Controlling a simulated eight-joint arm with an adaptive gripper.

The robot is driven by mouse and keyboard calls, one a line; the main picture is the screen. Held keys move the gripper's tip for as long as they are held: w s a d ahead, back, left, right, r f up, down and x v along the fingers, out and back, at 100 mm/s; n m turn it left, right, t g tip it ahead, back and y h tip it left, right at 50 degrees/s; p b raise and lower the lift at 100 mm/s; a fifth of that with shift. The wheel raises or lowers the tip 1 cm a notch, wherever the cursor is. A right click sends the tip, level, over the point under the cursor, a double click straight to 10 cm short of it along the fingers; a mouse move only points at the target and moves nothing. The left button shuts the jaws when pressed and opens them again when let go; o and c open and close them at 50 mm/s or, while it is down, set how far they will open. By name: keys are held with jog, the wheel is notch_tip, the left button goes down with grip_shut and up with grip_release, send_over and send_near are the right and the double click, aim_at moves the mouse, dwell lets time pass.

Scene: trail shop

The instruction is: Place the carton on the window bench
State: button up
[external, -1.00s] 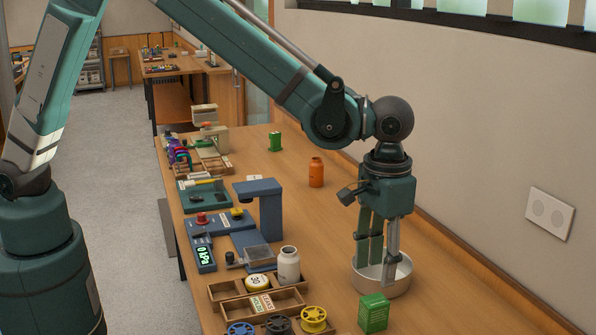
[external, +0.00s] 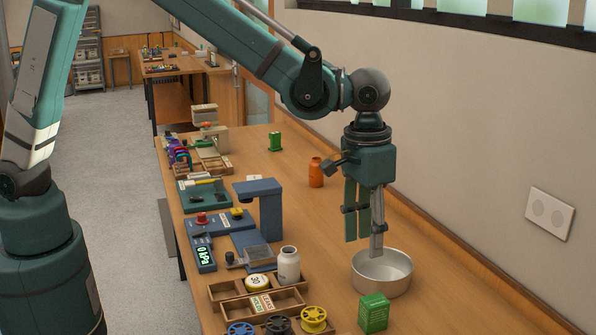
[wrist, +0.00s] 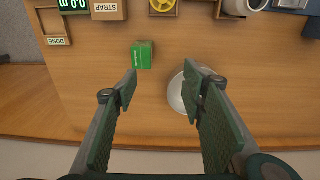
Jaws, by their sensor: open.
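A green carton (external: 374,313) stands on the wooden bench (external: 440,290) at the front, just in front of a round metal bowl (external: 383,274). The carton also shows in the wrist view (wrist: 143,55), beyond my fingertips and between their lines. Which surface is the window bench is not clear; a window runs above the wall at the right.
A white bottle (external: 289,265), wooden trays (external: 235,290) and spools (external: 313,319) stand left of the carton. A blue stand (external: 262,195) is further back. An orange bottle (external: 316,172) and another green item (external: 275,141) stand behind. A second table (external: 175,67) is far back.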

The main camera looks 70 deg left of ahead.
jog(key=s+a+r+t, duration=0.1)
jog(key=s+a+r, duration=0.35)
jog(key=a, duration=0.25)
jog(key=s+a+r+t, duration=0.1)
jog(key=s+a+r, duration=0.2)
jog(key=a+r, duration=0.35)
jog(key=s+a+r+t, duration=0.1)
jog(key=s+a+r, duration=0.2)
jog(key=a, duration=0.5)
jog(key=s+a+t, duration=0.3)
jog(key=s+a, duration=1.4)
jog(key=s, duration=0.3)
jog(key=shift+a+t, duration=0.2)
jog(key=shift+t, duration=0.1)
